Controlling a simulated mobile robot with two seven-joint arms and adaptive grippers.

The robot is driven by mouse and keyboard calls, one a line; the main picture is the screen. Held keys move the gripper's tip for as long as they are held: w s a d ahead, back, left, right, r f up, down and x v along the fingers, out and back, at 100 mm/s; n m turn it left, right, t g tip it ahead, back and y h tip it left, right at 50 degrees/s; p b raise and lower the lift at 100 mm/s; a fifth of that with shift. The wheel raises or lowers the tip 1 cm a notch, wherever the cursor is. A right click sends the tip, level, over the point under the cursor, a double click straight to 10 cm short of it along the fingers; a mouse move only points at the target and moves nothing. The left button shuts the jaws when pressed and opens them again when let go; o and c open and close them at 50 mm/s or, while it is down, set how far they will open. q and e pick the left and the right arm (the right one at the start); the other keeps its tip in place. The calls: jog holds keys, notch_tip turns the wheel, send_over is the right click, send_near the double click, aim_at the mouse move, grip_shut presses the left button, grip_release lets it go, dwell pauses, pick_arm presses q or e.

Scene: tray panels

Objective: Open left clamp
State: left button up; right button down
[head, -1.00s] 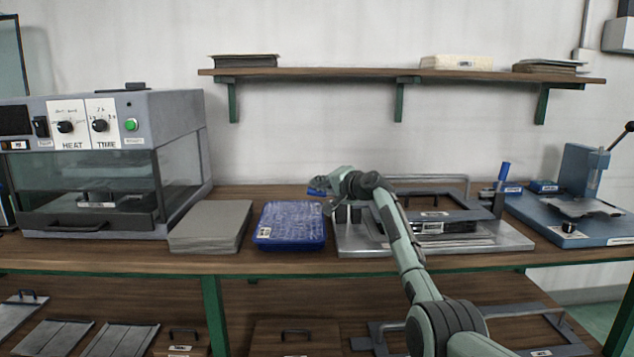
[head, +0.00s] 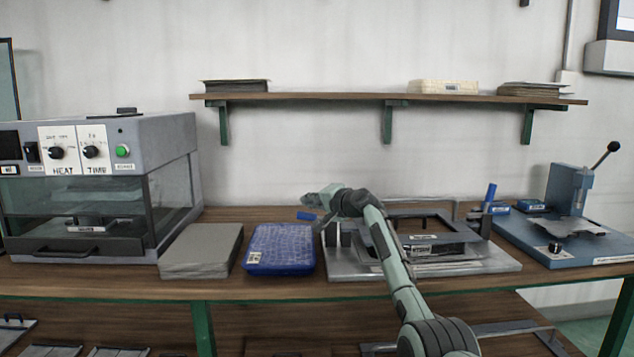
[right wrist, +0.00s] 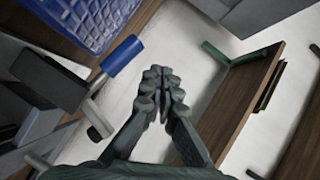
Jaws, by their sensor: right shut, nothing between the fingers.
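The left clamp is a block with a short lever and a blue handle (head: 308,216) at the left end of the metal forming machine (head: 345,268). Its handle lies low and points left in the head view. In the right wrist view, the blue handle (right wrist: 123,55) is left of the fingers, apart from them. My right gripper (head: 308,200) is just above and behind the handle in the head view. Its fingers (right wrist: 160,75) are shut and empty. The right clamp's blue handle (head: 489,196) stands upright. My left gripper is not in view.
A blue textured tray (head: 281,247) and a stack of grey sheets (head: 202,250) lie left of the machine. An oven (head: 100,190) stands far left, a blue lever press (head: 570,225) far right. A wall shelf (head: 350,98) hangs above the bench (head: 250,287).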

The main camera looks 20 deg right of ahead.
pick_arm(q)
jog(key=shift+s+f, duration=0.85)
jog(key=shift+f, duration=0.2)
pick_arm(e)
jog(key=s+a+r, duration=0.1)
jog(key=s+r, duration=0.6)
jog(key=s, duration=0.1)
jog(key=shift+s, duration=0.35)
